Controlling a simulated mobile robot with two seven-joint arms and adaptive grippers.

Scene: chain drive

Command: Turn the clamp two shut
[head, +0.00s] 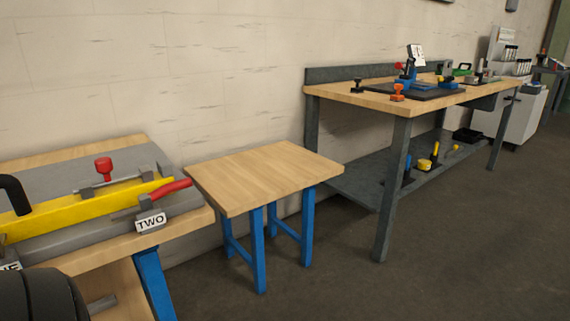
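Clamp two sits at the right end of the fixture on the near left bench. Its grey block (146,204) stands just above a white plate marked TWO (150,221). Its red handle (172,191) points to the right and slightly up, beside the end of a long yellow bar (85,210). I cannot tell from this angle how tight the clamp sits. Neither my left nor my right gripper can be made out in view. A dark rounded shape covers the lower left corner and hides part of another label.
A red knob (104,165) and a black handle (14,194) stand up from the fixture. A small bare wooden table (265,175) with blue legs stands to the right. A long workbench (440,103) with tools is farther right. The front floor is clear.

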